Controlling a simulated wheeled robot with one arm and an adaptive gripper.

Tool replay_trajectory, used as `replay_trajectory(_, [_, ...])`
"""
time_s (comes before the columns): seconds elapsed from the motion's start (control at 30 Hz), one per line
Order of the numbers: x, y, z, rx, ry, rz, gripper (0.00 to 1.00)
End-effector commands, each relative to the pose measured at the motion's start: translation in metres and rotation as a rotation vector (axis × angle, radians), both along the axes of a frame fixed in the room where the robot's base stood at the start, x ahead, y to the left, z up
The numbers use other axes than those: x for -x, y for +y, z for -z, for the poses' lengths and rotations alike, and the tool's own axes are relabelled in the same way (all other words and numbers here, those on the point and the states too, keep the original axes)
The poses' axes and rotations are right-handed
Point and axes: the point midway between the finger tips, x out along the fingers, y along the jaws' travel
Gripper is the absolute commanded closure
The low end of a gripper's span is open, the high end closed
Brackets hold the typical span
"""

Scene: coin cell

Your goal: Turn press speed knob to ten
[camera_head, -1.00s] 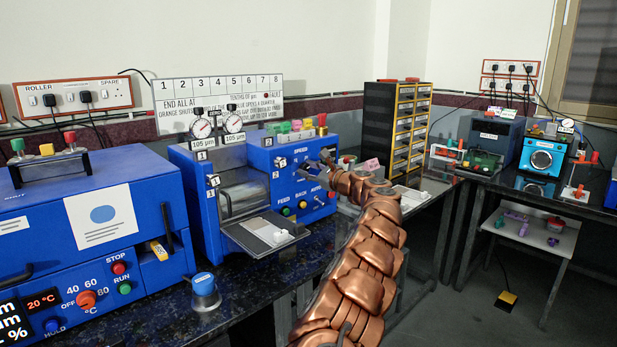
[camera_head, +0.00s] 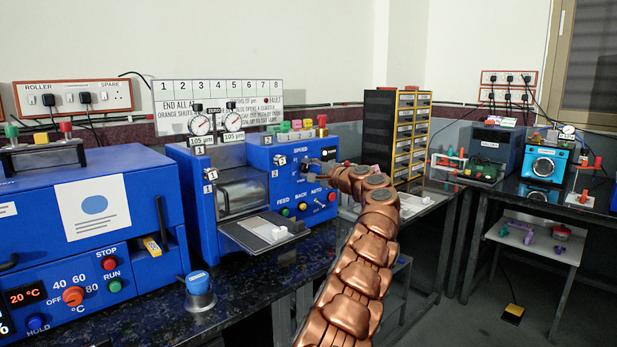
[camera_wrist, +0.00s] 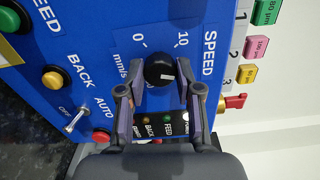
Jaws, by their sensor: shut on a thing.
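The black speed knob (camera_wrist: 158,68) sits on the blue press panel (camera_wrist: 98,20) in the wrist view, below the printed 0 (camera_wrist: 138,42) and 10 (camera_wrist: 182,41). A small pale mark shows on its lower right face; its exact setting is hard to read. My gripper (camera_wrist: 160,88) is shut on the knob, one finger on each side. In the head view my gripper (camera_head: 322,172) is at the upper right of the blue press's front (camera_head: 258,180), under the SPEED label, and it hides the knob.
Near my gripper are the yellow BACK button (camera_wrist: 56,77), the AUTO toggle (camera_wrist: 77,119) and a red button (camera_wrist: 101,137). A tray (camera_head: 262,232) juts from the press. A drawer cabinet (camera_head: 380,135) stands right of the press.

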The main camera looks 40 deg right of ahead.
Motion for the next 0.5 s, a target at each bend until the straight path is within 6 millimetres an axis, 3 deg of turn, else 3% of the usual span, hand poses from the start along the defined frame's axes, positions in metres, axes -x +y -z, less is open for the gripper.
replay_trajectory(0.5, [-0.0002, 0.0004, 0.0034, 0.494, 0.013, -0.001, 1.0])
